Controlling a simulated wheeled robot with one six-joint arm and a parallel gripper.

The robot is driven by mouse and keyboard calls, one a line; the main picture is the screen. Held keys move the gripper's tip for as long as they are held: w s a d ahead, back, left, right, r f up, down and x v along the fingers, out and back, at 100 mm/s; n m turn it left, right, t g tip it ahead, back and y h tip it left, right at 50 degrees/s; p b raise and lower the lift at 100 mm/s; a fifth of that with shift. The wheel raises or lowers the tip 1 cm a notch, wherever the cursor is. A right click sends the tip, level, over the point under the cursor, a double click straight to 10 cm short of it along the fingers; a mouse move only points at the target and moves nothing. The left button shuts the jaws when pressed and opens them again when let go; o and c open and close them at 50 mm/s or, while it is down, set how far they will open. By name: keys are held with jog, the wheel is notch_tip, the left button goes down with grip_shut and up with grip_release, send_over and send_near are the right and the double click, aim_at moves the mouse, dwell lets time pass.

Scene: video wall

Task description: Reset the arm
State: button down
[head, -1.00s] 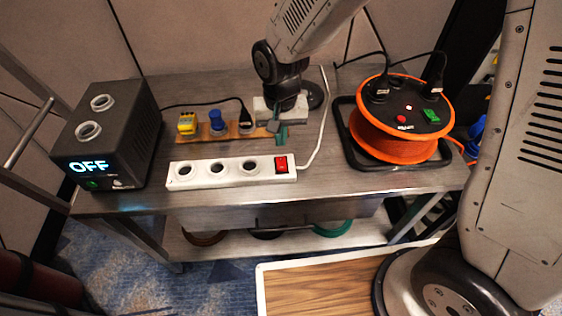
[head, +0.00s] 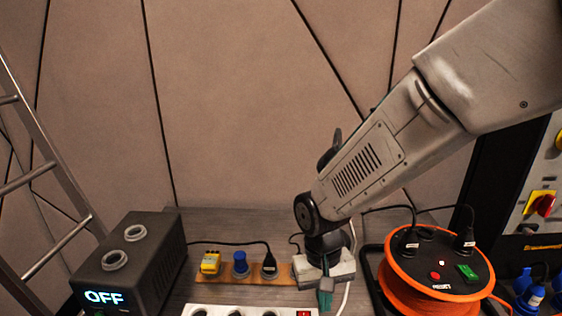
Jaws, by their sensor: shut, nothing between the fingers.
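My arm comes in from the upper right and reaches down over the metal table. My gripper (head: 326,292) is at the lower middle, pointing down, its fingers shut and empty. It is just right of the wooden strip with the plugs and above the right end of the white power strip (head: 222,311). The power strip is partly cut off by the lower picture edge. I cannot tell whether the fingertips touch anything.
A black box (head: 130,262) showing OFF stands left. A wooden strip (head: 222,274) holds a yellow, a blue and a black plug. An orange cable reel (head: 440,270) stands close right of the gripper. A ladder (head: 45,170) leans far left. The wall behind is bare.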

jog(key=s+d+r+m+t, duration=0.1)
jog(key=s+d+r+t, duration=0.2)
jog(key=s+d+r, duration=1.1)
jog(key=d+r, duration=0.3)
jog(key=r, duration=0.1)
jog(key=shift+s+d+m+y, duration=0.25)
jog(key=shift+s+m+y, duration=0.15)
